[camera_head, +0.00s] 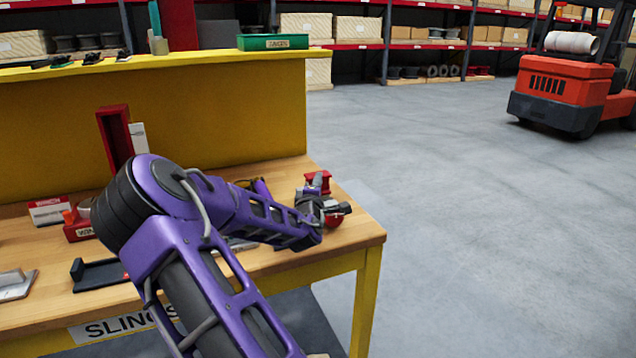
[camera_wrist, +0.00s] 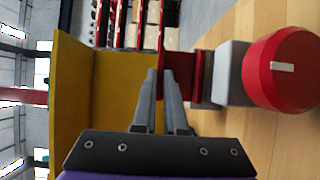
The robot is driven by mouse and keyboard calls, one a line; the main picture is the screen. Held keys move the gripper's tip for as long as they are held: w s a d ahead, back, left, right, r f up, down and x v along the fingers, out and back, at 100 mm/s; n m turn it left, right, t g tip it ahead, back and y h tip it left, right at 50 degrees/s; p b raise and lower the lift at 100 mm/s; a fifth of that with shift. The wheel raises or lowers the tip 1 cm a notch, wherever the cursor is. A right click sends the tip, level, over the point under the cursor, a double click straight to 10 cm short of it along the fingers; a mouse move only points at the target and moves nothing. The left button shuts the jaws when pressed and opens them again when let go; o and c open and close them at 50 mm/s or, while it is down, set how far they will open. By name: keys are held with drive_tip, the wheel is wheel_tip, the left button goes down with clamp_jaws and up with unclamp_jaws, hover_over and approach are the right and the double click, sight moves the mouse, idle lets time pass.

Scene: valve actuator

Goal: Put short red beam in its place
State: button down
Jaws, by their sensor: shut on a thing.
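A short red beam (camera_head: 322,176) with I-shaped flanges is near the table's right end. In the wrist view the red beam (camera_wrist: 187,72) lies just beyond my fingertips. My gripper (camera_head: 316,187) is shut on one thin flange of it; the two grey fingers (camera_wrist: 162,75) are close together around that flange. A grey valve actuator body (camera_wrist: 232,72) with a round red knob (camera_wrist: 290,70) sits right beside the beam in the wrist view. The knob (camera_head: 334,220) shows below my gripper in the head view. Whether beam and actuator touch is unclear.
A taller red beam (camera_head: 115,138) stands at the yellow back panel (camera_head: 220,120). A forklift (camera_head: 565,90) stands far right; open floor lies between.

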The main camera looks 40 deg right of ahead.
drive_tip(key=shift+f+b, duration=0.3)
drive_tip(key=shift+f, duration=1.4)
drive_tip(key=c, duration=0.9)
unclamp_jaws()
drive_tip(key=shift+a+f, duration=0.1)
drive_tip(key=shift+f, duration=0.1)
drive_tip(key=shift+s+f, duration=0.15)
drive_tip(key=shift+f, duration=0.05)
drive_tip(key=v, duration=0.5)
drive_tip(key=p+v, duration=0.1)
drive_tip(key=v, duration=0.5)
drive_tip(key=r+v, duration=0.1)
drive_tip(key=v, duration=0.5)
drive_tip(key=shift+a, duration=0.1)
